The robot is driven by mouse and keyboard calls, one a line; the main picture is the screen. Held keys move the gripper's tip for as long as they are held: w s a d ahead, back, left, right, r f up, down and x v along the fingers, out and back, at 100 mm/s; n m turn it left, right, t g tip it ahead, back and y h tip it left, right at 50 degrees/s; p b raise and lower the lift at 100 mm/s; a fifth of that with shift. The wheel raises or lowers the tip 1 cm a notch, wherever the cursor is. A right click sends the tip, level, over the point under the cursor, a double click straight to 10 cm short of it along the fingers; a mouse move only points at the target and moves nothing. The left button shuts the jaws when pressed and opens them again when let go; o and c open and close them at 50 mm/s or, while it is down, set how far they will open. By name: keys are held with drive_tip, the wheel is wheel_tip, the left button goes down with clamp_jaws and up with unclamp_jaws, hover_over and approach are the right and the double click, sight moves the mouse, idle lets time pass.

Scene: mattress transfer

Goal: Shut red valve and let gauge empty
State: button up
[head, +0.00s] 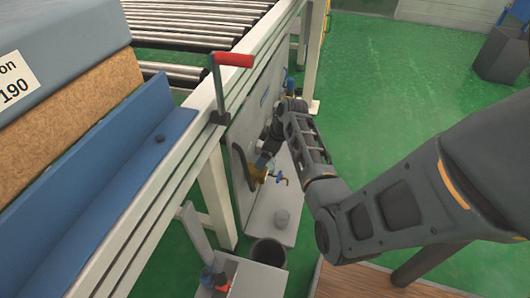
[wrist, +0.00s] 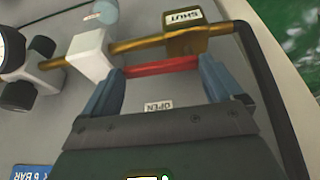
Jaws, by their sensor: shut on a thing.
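The red valve lever (wrist: 160,68) lies across the picture in the wrist view, below a brass pipe (wrist: 140,45). My gripper (wrist: 164,76) has its two blue fingers at the lever's two ends, shut on it. A SHUT label (wrist: 184,17) is on a brass block above the lever, and an OPEN label (wrist: 158,106) is on the panel between the fingers. In the head view my gripper (head: 264,158) reaches down at the side panel, beside brass fittings (head: 257,174); the lever is hidden there. I cannot make out the gauge face for certain.
A dark hose or bar (wrist: 272,95) curves close by on the right in the wrist view. A red-handled crank (head: 234,60) stands on the conveyor rail. Green floor lies open at the right.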

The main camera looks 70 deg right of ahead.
drive_tip(key=s+a+m+g+h+p, duration=0.1)
drive_tip(key=m+p, duration=0.3)
drive_tip(key=m, duration=0.2)
drive_tip(key=s+a+m+g+h+p, duration=0.1)
drive_tip(key=a+m+h+p, duration=0.1)
drive_tip(key=m+p, duration=0.2)
drive_tip(key=s+a+m+g+h+p, duration=0.1)
drive_tip(key=m+g+p, duration=0.1)
drive_tip(key=m+p, duration=0.2)
drive_tip(key=shift+a+m+h, duration=0.2)
drive_tip(key=shift+m+h, duration=0.2)
drive_tip(key=shift+m, duration=1.4)
drive_tip(key=o, duration=1.2)
drive_tip(key=shift+w, duration=0.1)
drive_tip(key=shift+c, duration=0.2)
drive_tip(key=p+v, duration=0.2)
drive_tip(key=v, duration=0.5)
drive_tip(key=shift+a+r, duration=0.2)
drive_tip(key=shift+r, duration=0.2)
